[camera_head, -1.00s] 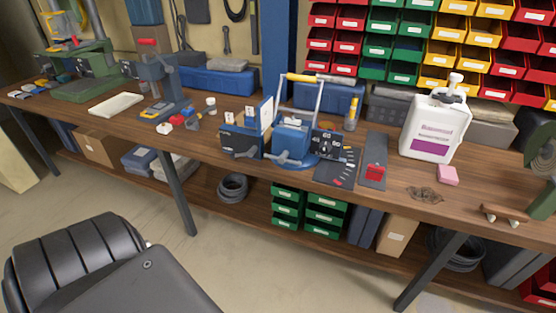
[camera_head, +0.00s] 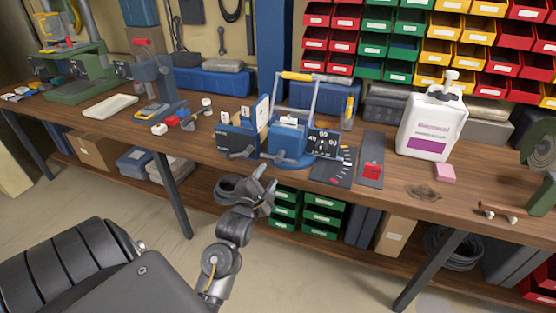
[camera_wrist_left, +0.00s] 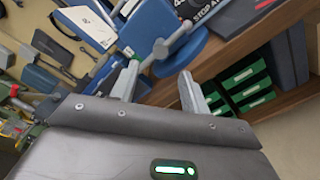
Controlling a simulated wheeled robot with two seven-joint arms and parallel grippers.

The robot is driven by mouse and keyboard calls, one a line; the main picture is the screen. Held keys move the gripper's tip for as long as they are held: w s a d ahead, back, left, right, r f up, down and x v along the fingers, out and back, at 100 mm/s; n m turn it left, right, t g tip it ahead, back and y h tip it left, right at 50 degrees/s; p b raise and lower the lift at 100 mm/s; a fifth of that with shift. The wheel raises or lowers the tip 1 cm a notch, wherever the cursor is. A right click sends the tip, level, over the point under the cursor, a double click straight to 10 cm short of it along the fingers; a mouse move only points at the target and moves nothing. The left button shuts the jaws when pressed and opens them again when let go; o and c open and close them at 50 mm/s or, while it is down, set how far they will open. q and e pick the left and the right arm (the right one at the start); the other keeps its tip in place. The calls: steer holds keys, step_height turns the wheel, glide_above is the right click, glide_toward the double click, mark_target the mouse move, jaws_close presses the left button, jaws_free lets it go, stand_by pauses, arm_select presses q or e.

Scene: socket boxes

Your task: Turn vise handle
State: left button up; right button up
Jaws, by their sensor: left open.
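The blue vise (camera_head: 288,137) stands near the front edge of the wooden workbench. Its grey T-shaped handle (camera_head: 279,158) sticks out from its front. The vise also shows in the left wrist view (camera_wrist_left: 160,30), where its handle (camera_wrist_left: 161,48) lies just beyond the fingers. My left gripper (camera_head: 262,183) is open and empty. It is in front of the bench edge, below and a little left of the vise handle, apart from it. In the left wrist view its two fingers (camera_wrist_left: 157,88) are spread. My right gripper is not in view.
A blue box-like unit (camera_head: 237,139) with its own grey handle stands directly left of the vise. A dark plate with a dial (camera_head: 327,150) is at its right. The bench's front edge (camera_head: 210,158) lies above my gripper. Green bins (camera_head: 320,210) sit on the shelf below.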

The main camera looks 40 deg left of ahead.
mark_target(277, 160)
arm_select(q)
steer(key=x, duration=0.8)
steer(key=shift+w+a+p, duration=0.1)
steer(key=shift+w+p, duration=0.25)
steer(key=shift+p, duration=0.05)
steer(key=shift+w+a, duration=0.25)
steer(key=shift+w, duration=0.35)
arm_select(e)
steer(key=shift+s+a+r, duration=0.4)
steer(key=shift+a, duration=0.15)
arm_select(q)
steer(key=shift+c, duration=0.5)
steer(key=c, duration=0.9)
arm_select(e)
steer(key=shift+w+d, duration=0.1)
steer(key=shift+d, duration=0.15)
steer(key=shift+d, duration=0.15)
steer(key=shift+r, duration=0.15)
